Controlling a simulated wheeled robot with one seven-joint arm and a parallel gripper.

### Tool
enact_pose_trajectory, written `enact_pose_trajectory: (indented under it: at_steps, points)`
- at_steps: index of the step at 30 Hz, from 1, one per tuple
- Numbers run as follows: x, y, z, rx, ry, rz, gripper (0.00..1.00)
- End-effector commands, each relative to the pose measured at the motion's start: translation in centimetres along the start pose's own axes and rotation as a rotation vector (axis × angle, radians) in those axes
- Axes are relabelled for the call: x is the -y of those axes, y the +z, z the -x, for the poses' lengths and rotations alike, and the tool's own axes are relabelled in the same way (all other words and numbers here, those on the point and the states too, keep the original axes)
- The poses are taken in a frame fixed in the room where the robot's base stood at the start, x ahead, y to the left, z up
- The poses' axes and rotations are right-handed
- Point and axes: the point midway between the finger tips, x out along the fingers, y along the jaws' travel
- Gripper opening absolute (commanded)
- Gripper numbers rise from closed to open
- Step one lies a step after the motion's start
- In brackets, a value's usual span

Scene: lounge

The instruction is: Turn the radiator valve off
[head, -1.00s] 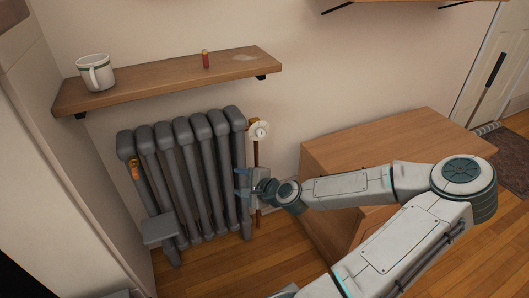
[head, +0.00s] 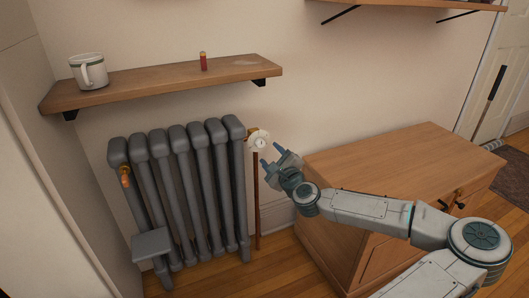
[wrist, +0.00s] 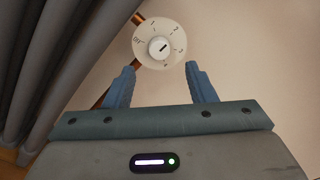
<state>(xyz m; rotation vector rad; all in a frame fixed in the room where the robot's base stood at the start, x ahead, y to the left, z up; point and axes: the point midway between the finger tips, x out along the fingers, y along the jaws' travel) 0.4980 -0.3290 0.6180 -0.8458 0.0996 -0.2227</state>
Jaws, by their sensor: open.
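The radiator valve (head: 259,142) is a round cream dial with a knob at its middle, at the upper right end of the grey radiator (head: 185,185). In the wrist view the valve (wrist: 159,46) shows an OFF mark at its left and other marks around its rim. A dark line on the knob slants toward the upper right, away from OFF. My gripper (head: 271,157) is open and empty, just below and right of the dial. In the wrist view its fingers (wrist: 160,85) point toward the dial, which lies beyond the tips, apart from them.
A wooden shelf (head: 165,84) above the radiator holds a mug (head: 89,71) and a small red cylinder (head: 203,61). A wooden cabinet (head: 400,160) stands at the right, close under my arm. A copper pipe (head: 257,205) runs down from the valve.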

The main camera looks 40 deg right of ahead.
Motion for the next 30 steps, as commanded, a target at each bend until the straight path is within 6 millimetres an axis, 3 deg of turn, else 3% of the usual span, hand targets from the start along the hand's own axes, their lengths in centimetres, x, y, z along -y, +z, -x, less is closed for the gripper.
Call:
enact_pose_trajectory:
  at_steps: [3, 9, 23, 27, 28, 30]
  points:
    - [-0.3, -0.1, -2.3, 0.001, 0.001, 0.003, 0.50]
    - [-0.2, -0.1, -4.9, 0.000, 0.002, 0.001, 0.50]
    - [0.0, 0.0, -5.9, 0.000, 0.002, 0.000, 0.50]
    - [0.0, 0.0, -5.9, 0.000, 0.002, 0.000, 0.11]
    - [-0.1, 0.0, -5.9, 0.000, 0.002, 0.000, 0.06]
    - [0.0, 0.0, -5.9, 0.000, 0.001, 0.000, 0.06]
